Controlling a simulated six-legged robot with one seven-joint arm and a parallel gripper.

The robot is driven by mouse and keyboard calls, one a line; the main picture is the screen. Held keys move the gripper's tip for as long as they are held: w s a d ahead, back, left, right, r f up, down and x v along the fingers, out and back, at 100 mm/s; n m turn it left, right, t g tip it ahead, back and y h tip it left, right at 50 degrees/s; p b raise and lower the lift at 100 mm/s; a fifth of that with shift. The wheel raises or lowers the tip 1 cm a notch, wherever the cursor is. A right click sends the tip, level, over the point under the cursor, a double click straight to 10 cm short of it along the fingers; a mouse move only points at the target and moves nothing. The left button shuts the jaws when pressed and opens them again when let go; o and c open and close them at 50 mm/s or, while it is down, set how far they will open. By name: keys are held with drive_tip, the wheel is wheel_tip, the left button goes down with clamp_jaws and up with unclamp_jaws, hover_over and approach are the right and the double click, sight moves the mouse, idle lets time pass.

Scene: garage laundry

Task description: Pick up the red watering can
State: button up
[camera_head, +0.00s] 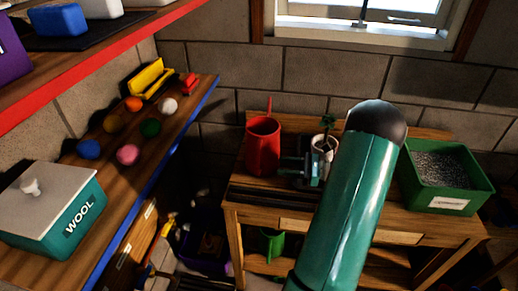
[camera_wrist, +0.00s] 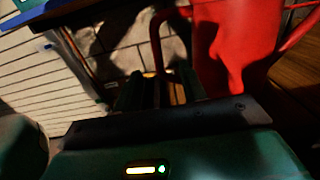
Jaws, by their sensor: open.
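Whether the jaws touch the can is unclear in the dark picture.
A white pot with a small plant (camera_head: 325,146) stands close right of my gripper, partly behind my arm. A green tray of grey granules (camera_head: 448,200) sits on the bench's right. A green can (camera_head: 271,244) is below. A shelf at left holds yarn balls and a WOOL box (camera_head: 62,215).

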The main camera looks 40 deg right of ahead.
drive_tip(key=x, duration=1.1)
drive_tip(key=shift+a, duration=0.4)
clamp_jaws()
drive_tip(key=shift+w+r, duration=0.1)
idle(0.8)
